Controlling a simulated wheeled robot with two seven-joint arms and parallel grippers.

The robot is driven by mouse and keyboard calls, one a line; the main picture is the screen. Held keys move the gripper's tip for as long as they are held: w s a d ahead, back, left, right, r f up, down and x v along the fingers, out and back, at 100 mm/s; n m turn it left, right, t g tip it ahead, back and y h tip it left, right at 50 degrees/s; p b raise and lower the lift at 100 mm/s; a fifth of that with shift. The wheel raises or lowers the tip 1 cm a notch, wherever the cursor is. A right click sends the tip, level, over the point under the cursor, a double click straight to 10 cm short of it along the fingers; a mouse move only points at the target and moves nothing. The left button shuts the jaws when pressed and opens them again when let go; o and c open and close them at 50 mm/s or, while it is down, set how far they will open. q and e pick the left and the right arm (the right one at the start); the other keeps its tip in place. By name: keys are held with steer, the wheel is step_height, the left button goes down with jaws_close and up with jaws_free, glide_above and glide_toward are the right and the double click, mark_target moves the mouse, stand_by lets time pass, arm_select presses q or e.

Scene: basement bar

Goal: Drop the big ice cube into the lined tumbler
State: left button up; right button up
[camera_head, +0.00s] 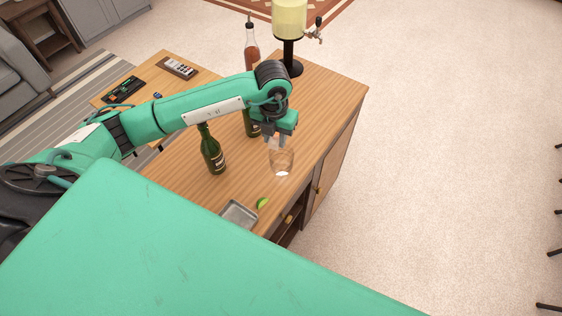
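The clear tumbler (281,162) stands upright near the right edge of the wooden bar top. A faint tan band shows on its glass, and a bright white spot shows at its base; I cannot tell whether that is ice or light. My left gripper (275,142) points down just above the tumbler's rim, at its far side. A small pale patch shows between its fingertips, too small to tell if it is the big ice cube. The ice cube is not clearly seen anywhere. My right gripper is not in view.
A grey metal tray (239,214) and a lime wedge (262,203) lie at the near end of the bar top (185,187). A green bottle (213,154) stands left of the tumbler. Behind are another bottle (251,50) and a drink dispenser (289,22). Open floor lies right.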

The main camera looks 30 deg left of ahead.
arm_select(q)
steer(key=o, duration=0.4)
steer(key=shift+r, duration=0.1)
steer(key=shift+r+b, duration=1.65)
steer(key=shift+r, duration=5.15)
